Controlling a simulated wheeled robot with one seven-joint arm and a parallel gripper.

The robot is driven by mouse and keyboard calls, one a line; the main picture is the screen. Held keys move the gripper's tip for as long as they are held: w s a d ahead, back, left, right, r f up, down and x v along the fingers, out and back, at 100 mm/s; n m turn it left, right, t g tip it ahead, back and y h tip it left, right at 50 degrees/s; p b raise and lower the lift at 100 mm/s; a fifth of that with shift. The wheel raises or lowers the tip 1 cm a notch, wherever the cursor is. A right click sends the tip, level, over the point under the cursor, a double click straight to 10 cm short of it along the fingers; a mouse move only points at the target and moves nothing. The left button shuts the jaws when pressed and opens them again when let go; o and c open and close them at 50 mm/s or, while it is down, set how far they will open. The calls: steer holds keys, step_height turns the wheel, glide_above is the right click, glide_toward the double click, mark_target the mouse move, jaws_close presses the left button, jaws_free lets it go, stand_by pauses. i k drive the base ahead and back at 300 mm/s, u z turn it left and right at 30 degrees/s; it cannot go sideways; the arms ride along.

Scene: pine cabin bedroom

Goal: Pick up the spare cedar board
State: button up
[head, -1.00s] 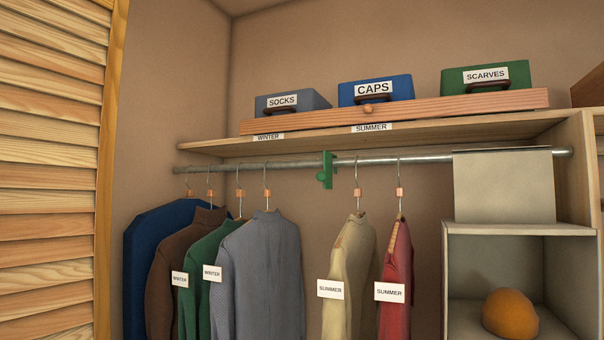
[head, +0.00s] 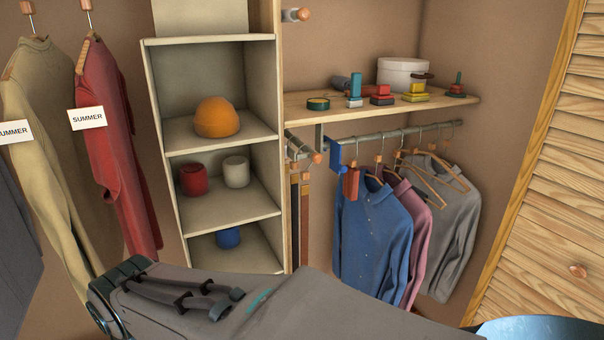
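No loose cedar board shows in the head view now. A long reddish wood board with a round knob lay on the upper shelf, in front of the labelled boxes, in the earlier frame; that shelf is outside the present view. I cannot tell whether it is the spare board. My arm crosses the bottom of the head view, but its gripper is not in view.
A cubby unit (head: 162,140) holds an orange hat (head: 217,117) and rolled items. On its right, a shelf (head: 300,104) bears coloured tools and a white round box (head: 404,73). Shirts (head: 371,240) hang below. A louvred door (head: 560,170) bounds the right.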

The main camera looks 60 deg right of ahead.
mark_target(351, 179)
steer(key=z, duration=2.2)
